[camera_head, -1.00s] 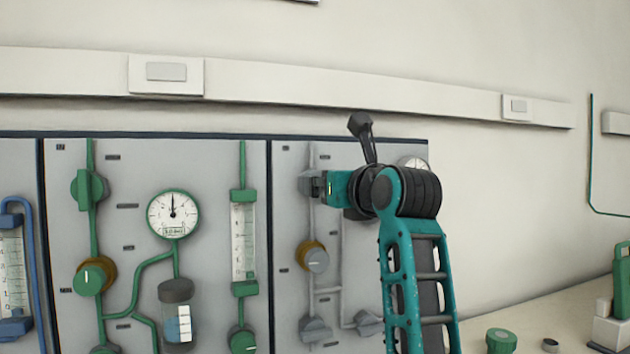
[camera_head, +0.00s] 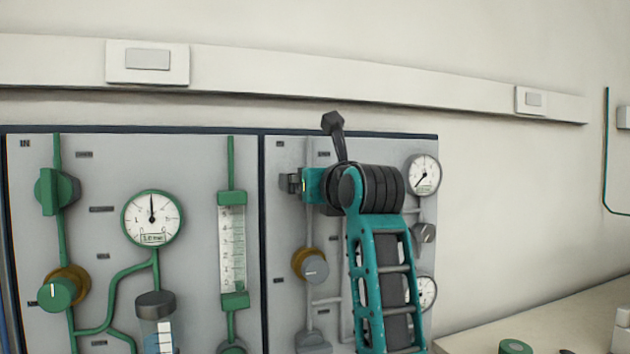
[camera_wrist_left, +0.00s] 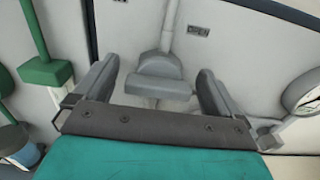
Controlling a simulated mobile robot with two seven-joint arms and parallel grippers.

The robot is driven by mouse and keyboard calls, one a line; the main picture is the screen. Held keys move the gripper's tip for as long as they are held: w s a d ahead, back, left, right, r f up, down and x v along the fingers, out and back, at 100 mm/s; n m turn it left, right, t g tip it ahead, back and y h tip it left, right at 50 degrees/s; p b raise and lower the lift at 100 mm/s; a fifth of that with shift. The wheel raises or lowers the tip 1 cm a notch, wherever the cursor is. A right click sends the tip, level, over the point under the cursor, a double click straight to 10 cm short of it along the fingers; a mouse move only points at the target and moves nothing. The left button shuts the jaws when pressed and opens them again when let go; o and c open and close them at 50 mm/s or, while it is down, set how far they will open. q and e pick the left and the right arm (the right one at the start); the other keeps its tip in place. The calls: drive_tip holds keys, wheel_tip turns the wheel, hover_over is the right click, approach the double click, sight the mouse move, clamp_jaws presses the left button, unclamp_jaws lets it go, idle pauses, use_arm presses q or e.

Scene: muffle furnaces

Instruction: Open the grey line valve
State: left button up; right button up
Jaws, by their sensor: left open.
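The grey line valve (camera_wrist_left: 158,88) is on a vertical grey pipe in the left wrist view, its flat handle lying crosswise to the pipe. My left gripper (camera_wrist_left: 157,72) is open, with one finger on each side of the handle and gaps showing on both sides. In the head view my left gripper (camera_head: 290,183) is at the upper part of the right panel, and it hides most of this valve. An "OPEN" label (camera_wrist_left: 198,30) is on the panel to the right of the pipe. My right gripper is not in view.
A brown-and-grey knob (camera_head: 312,266) and another grey valve (camera_head: 312,342) are below on the same panel. Round gauges (camera_head: 423,174) are to the right. The neighbouring panel has a green valve (camera_head: 55,191) and a green-framed flow tube (camera_head: 232,248).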

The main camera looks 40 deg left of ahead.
use_arm(q)
drive_tip(key=c, duration=1)
drive_tip(key=shift+o, duration=0.2)
